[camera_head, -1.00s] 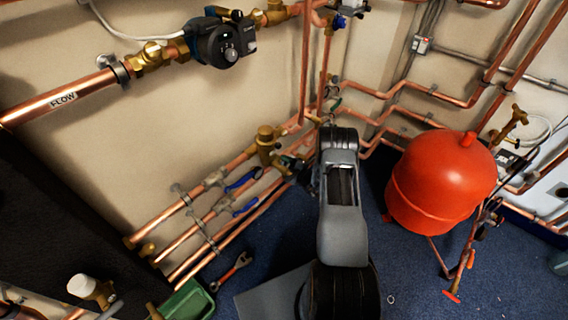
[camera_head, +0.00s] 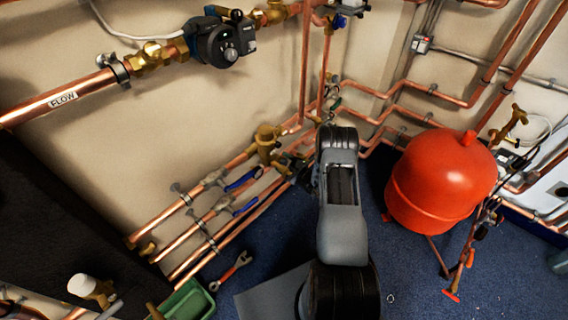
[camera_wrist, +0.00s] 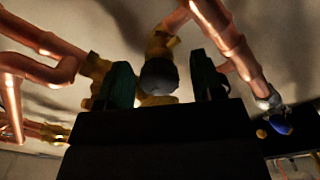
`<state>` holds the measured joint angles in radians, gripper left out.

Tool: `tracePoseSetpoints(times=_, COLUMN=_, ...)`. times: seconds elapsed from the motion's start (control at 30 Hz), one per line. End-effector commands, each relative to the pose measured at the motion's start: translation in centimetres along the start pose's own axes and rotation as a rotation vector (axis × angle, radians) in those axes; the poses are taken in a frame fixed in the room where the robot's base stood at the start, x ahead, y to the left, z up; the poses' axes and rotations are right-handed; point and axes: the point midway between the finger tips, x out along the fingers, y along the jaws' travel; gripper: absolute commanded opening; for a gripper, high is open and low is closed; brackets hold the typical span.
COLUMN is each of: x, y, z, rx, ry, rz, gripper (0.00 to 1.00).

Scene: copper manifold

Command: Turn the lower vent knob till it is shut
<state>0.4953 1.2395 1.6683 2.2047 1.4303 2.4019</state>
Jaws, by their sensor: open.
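In the wrist view a dark grey rounded knob (camera_wrist: 158,76) sits on a brass fitting (camera_wrist: 163,45). My gripper (camera_wrist: 160,82) is open, with one dark green finger on each side of the knob. A gap shows between the knob and each finger, wider on the right. In the head view my gripper (camera_head: 294,165) is partly hidden by my arm, close to the brass valve body (camera_head: 266,143) on the wall pipes. I cannot make out the knob there.
Copper pipes (camera_head: 212,206) with blue-handled valves (camera_head: 243,180) run low along the left wall. A red tank (camera_head: 440,183) stands right of my arm. A wrench (camera_head: 231,271) and a green tray (camera_head: 188,301) lie on the floor at lower left.

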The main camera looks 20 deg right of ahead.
Motion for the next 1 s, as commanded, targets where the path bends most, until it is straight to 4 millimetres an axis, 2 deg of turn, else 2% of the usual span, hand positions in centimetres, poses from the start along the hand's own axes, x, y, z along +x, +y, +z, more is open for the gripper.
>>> tracePoseSetpoints(times=0.13, x=-0.5, y=0.1, z=0.0, rx=0.0, ry=-0.001, rz=0.0, gripper=0.61)
tracePoseSetpoints(times=0.23, x=-1.6, y=0.2, z=0.0, rx=0.001, ry=-0.004, rz=0.001, gripper=0.61)
tracePoseSetpoints(times=0.7, x=-10.8, y=0.1, z=0.0, rx=0.002, ry=-0.004, rz=0.002, gripper=0.61)
tracePoseSetpoints(times=1.0, x=-13.5, y=0.0, z=0.0, rx=0.001, ry=-0.001, rz=0.0, gripper=0.61)
